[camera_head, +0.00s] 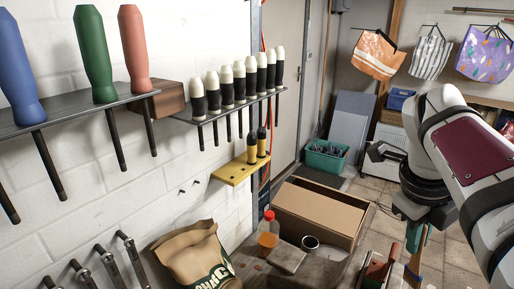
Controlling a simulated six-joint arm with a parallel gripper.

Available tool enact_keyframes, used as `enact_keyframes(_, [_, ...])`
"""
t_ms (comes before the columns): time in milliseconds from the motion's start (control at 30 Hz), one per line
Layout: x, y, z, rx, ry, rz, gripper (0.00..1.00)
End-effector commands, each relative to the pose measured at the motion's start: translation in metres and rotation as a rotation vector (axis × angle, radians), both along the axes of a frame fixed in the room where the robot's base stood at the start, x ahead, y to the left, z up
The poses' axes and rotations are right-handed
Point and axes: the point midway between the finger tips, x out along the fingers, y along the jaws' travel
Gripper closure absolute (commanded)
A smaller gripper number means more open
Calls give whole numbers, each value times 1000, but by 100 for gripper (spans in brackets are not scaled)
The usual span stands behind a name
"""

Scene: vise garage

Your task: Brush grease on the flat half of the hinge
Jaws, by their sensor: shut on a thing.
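My gripper (412,236) is low at the right edge of the scene, below the wrist of my white and dark arm. It is small and partly hidden there. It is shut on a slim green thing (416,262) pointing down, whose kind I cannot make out. A reddish-brown handle-like piece (393,252) stands just left of it, above a small reddish item (376,270) on the bench. I cannot pick out the hinge, its flat half, a brush or any grease.
An open cardboard box (318,212), an orange bottle (268,236), a dark can (310,243) and a brown paper bag (195,262) crowd the bench. Wall racks (75,112) hold several handled tools at left. A green crate (325,158) sits on the floor behind.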

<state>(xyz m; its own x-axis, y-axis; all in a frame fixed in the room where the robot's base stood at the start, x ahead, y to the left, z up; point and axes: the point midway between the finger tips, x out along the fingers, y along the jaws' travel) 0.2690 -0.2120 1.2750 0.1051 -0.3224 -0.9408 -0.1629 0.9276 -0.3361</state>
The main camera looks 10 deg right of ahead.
Motion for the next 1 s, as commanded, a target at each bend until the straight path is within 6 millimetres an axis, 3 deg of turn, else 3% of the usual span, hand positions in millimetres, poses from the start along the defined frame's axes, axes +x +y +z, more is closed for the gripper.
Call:
enact_keyframes(200, [8,-8,-19,0,1,1,100])
enact_keyframes(800, [46,-46,-15,-1,0,0,100])
enact_keyframes(1000, [34,-34,-21,0,1,2,100])
